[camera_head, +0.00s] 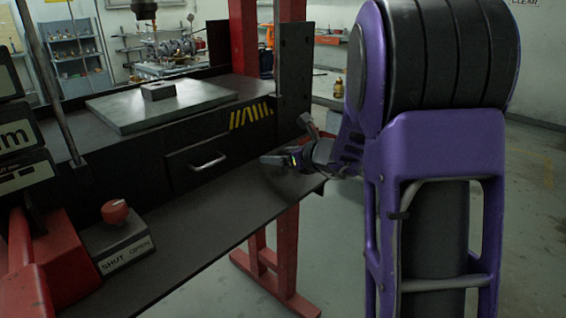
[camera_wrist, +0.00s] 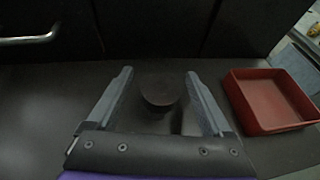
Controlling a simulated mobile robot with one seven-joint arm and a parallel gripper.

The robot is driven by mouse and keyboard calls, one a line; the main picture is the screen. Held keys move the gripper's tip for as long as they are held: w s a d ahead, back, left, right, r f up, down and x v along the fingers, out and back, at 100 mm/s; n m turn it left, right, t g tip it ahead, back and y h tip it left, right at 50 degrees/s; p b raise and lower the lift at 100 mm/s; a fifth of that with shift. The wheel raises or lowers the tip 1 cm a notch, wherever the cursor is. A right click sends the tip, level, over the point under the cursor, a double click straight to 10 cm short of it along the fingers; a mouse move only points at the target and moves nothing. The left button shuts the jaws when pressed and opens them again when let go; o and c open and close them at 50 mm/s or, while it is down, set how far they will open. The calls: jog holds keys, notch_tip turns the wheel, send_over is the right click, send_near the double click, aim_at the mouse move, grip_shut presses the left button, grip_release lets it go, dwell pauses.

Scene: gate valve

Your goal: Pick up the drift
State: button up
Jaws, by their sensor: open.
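A dark, round-topped piece, which looks like the drift (camera_wrist: 158,92), stands on the dark shelf in the wrist view. My gripper (camera_wrist: 158,75) is open, with one grey finger on each side of it and a visible gap on both sides. The drift's lower part is hard to make out against the dark shelf. In the head view my gripper (camera_head: 284,158) is low over the right end of the shelf, below the bench top. I cannot make out the drift there.
A red open tray (camera_wrist: 262,92) lies just right of my gripper in the wrist view. A drawer with a metal handle (camera_head: 208,161) is behind the shelf (camera_head: 215,210). A red-knobbed SHUT/OPEN box (camera_head: 117,228) stands at its left. A dark upright post (camera_head: 293,70) rises near my gripper.

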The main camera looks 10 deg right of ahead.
jog(key=shift+x, duration=0.95)
jog(key=shift+c, duration=0.2)
jog(key=shift+r, duration=0.1)
grip_shut()
